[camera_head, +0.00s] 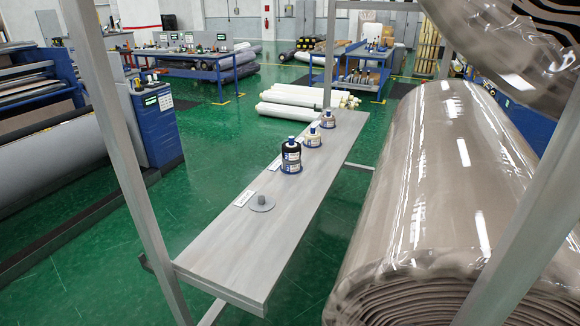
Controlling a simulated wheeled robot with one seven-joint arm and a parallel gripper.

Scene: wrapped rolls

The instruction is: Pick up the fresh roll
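Several small rolls stand upright on a long grey wooden shelf (225,255) in the head view. The nearest is a dark roll (291,155) with a blue and white label, on a blue base. Behind it stand a cream roll (313,138) and a beige roll (328,119), also with blue labels. In front of the dark roll is a flat grey disc (262,205) with a bare short peg. A huge plastic-wrapped beige roll (430,190) lies at right. The frame does not show which roll is the fresh one. My gripper is not in view.
Grey metal posts (120,150) flank the shelf; another stands at its far end. White labels (244,198) lie along its left side. White rolls (295,97) lie on the green floor behind. Blue machines (158,125) stand left. The shelf's near end is bare.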

